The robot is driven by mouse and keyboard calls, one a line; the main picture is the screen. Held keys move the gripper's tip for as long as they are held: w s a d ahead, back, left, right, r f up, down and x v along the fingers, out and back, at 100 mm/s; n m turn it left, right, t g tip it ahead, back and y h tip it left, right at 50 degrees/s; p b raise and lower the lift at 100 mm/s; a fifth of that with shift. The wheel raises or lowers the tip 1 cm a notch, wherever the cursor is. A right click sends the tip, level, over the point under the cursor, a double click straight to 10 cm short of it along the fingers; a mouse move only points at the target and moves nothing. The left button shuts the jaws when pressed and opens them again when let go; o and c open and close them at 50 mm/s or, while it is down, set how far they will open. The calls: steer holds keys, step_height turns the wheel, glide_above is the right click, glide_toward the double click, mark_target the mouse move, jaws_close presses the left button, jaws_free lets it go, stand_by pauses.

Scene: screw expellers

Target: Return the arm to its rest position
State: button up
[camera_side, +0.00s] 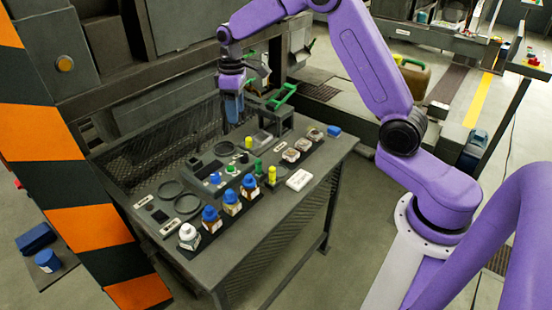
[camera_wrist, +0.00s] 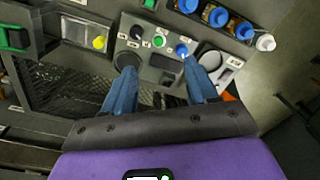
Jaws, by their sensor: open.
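My purple arm reaches in from the right in the side view, with my gripper (camera_side: 233,108) pointing down above the back part of the dark work table (camera_side: 262,232). In the wrist view my gripper (camera_wrist: 160,88) shows two blue fingers spread apart with nothing between them. Beyond the fingers is a small control panel (camera_wrist: 155,45) with knobs and a dark display. The fingertips appear to be above the panel, not touching anything that I can make out.
Several blue-capped bottles (camera_side: 231,203) and a white-capped bottle (camera_side: 189,236) line the table's front left. Several jars (camera_side: 303,147) stand at the right. A green-handled device (camera_side: 282,97) stands behind. An orange-and-black striped post (camera_side: 65,160) rises at the left.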

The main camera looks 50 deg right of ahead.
steer(key=s+a+r+n, duration=0.25)
steer(key=s+a, duration=0.25)
steer(key=s, duration=0.4)
steer(key=s+a+r+n, duration=0.1)
steer(key=s+a+r, duration=0.3)
steer(key=s, duration=0.6)
steer(key=s+d+f+n, duration=0.1)
steer(key=s+d, duration=0.1)
steer(key=s, duration=0.8)
steer(key=s+d+f+n, duration=0.1)
steer(key=s+d, duration=0.1)
steer(key=s, duration=0.8)
steer(key=shift+f+n, duration=0.15)
steer(key=shift+n, duration=0.2)
